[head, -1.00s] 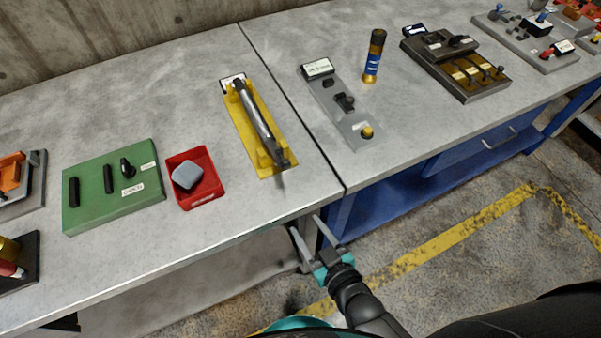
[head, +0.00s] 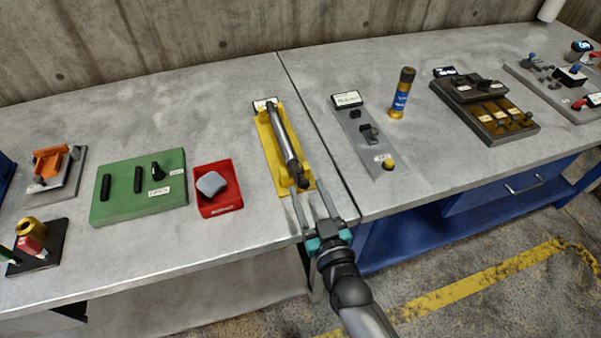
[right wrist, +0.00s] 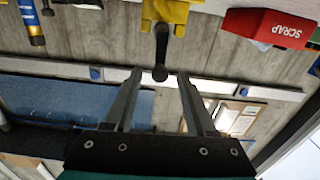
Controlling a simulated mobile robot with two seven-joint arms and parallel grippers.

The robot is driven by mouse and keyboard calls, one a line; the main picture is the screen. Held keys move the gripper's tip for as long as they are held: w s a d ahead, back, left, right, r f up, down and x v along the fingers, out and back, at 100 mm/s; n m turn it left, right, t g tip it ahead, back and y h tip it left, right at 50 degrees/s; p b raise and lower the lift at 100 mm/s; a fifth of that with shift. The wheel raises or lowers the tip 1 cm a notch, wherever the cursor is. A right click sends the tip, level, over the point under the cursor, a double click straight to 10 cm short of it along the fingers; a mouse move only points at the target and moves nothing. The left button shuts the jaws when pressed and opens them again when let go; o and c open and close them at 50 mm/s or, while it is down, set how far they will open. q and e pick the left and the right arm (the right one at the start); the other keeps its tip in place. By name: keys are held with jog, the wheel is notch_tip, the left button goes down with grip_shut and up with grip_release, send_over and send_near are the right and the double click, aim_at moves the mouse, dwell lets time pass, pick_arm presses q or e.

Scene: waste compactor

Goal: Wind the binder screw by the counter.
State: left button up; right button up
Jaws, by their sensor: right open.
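The binder is a yellow bracket (head: 270,150) on the bench, with a long grey and dark screw bar (head: 284,138) lying along it. A small dark box with a white face (head: 264,104) sits at its far end; I cannot read it as a counter. The screw's dark near end (head: 302,180) points to the bench's front edge. My right gripper (head: 308,190) is open and empty just in front of that end, with its fingers apart. In the right wrist view the round dark screw end (right wrist: 160,73) shows between and beyond the fingertips (right wrist: 160,74). My left gripper is not in view.
A red bin (head: 229,204) with a grey block stands left of the bracket, beside a green block (head: 120,200). A grey panel (head: 360,142) with knobs and a blue-and-gold cylinder (head: 401,95) stand to the right. The bench's front edge lies under my gripper.

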aim_at(303, 180)
jog(key=x, duration=0.5)
jog(key=shift+w+a+b, duration=0.1)
jog(key=shift+w+b, duration=0.2)
jog(key=shift+w, duration=0.05)
grip_shut()
dwell(0.3)
